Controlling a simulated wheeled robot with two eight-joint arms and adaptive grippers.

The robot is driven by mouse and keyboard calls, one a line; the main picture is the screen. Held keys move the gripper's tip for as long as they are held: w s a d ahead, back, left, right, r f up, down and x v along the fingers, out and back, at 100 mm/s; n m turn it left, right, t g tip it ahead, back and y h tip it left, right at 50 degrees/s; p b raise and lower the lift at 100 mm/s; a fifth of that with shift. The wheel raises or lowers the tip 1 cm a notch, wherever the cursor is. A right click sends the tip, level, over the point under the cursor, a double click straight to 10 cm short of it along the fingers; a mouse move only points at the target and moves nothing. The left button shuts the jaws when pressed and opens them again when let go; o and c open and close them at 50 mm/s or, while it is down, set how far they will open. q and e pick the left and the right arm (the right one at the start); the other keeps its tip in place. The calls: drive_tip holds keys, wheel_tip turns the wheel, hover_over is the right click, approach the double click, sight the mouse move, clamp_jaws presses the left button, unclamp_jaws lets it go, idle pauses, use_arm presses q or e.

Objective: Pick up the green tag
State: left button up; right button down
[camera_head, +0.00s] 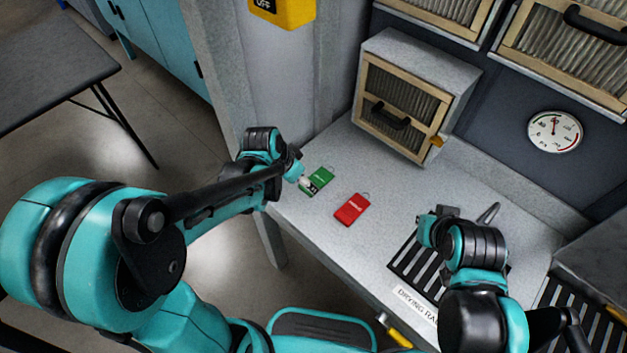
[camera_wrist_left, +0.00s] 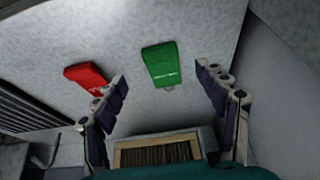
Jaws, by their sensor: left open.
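The green tag (camera_head: 319,179) lies flat on the grey worktop near its left edge in the head view. In the left wrist view the green tag (camera_wrist_left: 161,64) shows just beyond and between the two spread fingers. My left gripper (camera_head: 305,186) is at the tag's left side in the head view, partly overlapping it. In the left wrist view my left gripper (camera_wrist_left: 164,80) is open, with nothing between its fingers. My right gripper (camera_head: 455,213) is over the slotted rack at the right; its fingers are too unclear to tell their state.
A red tag (camera_head: 352,209) lies right of the green tag, and shows at the left in the wrist view (camera_wrist_left: 87,76). A filter box (camera_head: 405,100) stands behind them. A slotted drying rack (camera_head: 405,262) is at the front right. Bare worktop (camera_head: 385,180) surrounds the tags.

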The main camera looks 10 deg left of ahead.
sight(317, 181)
use_arm(q)
drive_tip(key=b+x, duration=0.3)
drive_tip(key=x, duration=0.3)
drive_tip(key=shift+w+f, duration=0.1)
drive_tip(key=shift+f, duration=0.05)
drive_tip(key=c, duration=1)
